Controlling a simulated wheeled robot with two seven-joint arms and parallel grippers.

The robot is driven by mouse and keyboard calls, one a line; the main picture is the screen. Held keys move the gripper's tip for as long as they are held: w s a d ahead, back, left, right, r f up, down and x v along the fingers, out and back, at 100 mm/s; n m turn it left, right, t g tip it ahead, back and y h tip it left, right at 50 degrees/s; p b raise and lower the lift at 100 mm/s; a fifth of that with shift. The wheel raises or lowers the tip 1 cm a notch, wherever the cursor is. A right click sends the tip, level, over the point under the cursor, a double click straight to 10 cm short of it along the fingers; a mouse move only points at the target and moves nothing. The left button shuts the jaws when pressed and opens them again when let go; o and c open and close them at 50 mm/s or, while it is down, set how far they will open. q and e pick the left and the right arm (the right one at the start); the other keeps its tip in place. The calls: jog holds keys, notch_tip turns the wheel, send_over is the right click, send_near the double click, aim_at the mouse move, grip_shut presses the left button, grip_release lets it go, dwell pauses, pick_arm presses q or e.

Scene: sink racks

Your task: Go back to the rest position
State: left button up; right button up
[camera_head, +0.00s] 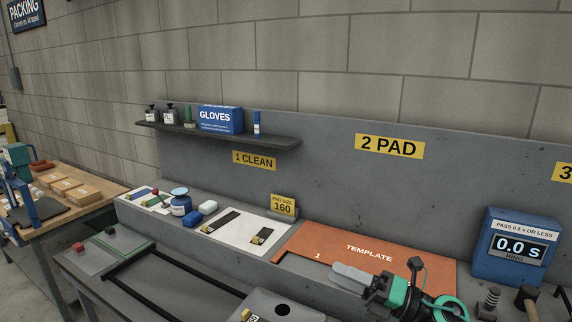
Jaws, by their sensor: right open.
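My right gripper (352,278) is at the lower right, over the orange template board (430,270). Its pale grey fingers point left, it is open, and I see nothing held in it. Its black and green body hides part of the board's front edge. My left gripper is not in view.
A white mat (247,238) with two dark strips lies left of the board, with a blue block (193,220) and a blue jar (181,205) beyond. A timer box (516,247) reading 0.0 s stands at right, near a hammer (527,297). A shelf (220,134) juts from the back panel.

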jog(key=s+d+f+m+t+h, duration=0.2)
jog(key=d+f+m+t+h, duration=0.15)
jog(key=f+m+h, duration=0.45)
jog(key=s+d+f+m+t+h, duration=0.1)
jog(key=d+f+m+t+h, duration=0.25)
jog(key=m, duration=0.85)
jog(key=s+d+f+m+t+h, duration=0.1)
jog(key=s+d+f+m+h, duration=0.1)
jog(key=d+f+m+h, duration=0.5)
jog(key=s+a+f+m+g, duration=0.1)
jog(key=s+f+m+g, duration=0.45)
jog(key=s, duration=0.65)
jog(key=s+a+f+m+g, duration=0.1)
jog(key=s+f+m+g, duration=0.2)
jog(key=s+f+g, duration=0.7)
notch_tip(320, 180, down, 35)
jog(key=s+t+b, duration=0.2)
jog(key=b, duration=0.4)
jog(key=s+d+f+b, duration=0.1)
jog(key=s+f+b, duration=0.1)
jog(key=s+f, duration=0.7)
jog(key=s+d+f+g+b, duration=0.1)
jog(key=s+d+f+b, duration=0.1)
jog(key=s+f, duration=0.8)
notch_tip(320, 180, down, 4)
jog(key=shift+r, duration=0.1)
